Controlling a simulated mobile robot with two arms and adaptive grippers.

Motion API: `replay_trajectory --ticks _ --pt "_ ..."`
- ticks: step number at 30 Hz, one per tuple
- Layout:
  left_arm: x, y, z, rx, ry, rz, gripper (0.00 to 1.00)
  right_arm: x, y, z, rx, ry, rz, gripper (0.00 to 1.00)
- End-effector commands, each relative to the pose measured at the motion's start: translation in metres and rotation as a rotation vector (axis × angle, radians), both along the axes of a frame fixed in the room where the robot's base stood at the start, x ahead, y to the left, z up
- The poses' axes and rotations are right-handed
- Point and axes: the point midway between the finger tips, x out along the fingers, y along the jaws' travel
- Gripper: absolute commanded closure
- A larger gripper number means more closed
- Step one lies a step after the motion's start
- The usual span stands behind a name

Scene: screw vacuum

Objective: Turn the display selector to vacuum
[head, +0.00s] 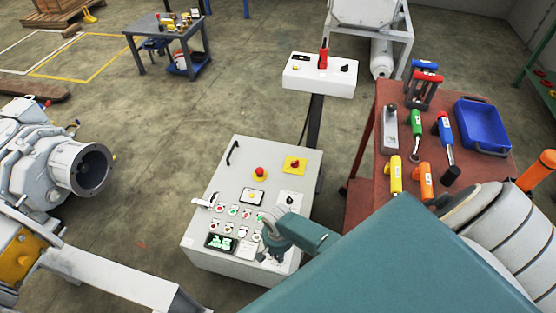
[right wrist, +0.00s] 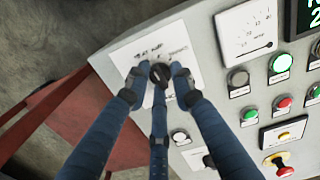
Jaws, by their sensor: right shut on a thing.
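The control panel (head: 215,185) is a light grey sloped box with buttons, gauges and a green-lit display (head: 220,242). The selector is a small black knob (right wrist: 160,72) on a white labelled plate (right wrist: 128,58) in the right wrist view. The label text is too blurred to read. My right gripper (head: 270,244) is over the lower right part of the panel and hides the knob in the head view. In the right wrist view its blue fingers (right wrist: 158,84) are closed around the knob. The knob's pointing direction is unclear. My left gripper is not in view.
A red-brown table (head: 365,150) with several tools and a blue tray (head: 483,125) stands to the right. A white box (head: 320,85) with a red handle stands behind the panel. Grey machinery (head: 45,155) is at the left.

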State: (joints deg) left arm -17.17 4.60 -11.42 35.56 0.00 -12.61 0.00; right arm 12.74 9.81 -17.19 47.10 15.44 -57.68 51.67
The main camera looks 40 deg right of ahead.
Motion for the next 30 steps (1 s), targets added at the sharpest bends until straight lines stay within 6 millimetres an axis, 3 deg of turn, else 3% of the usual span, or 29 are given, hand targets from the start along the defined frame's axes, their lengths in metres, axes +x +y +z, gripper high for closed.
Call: replay_trajectory --ticks 18,30 --pt "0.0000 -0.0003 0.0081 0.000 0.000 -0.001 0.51 0.0031 -0.0007 0.0011 -0.003 -0.005 0.583 1.00" --pt "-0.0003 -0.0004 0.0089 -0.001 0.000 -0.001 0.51 0.0042 -0.0001 0.0013 -0.004 -0.007 0.873 1.00"
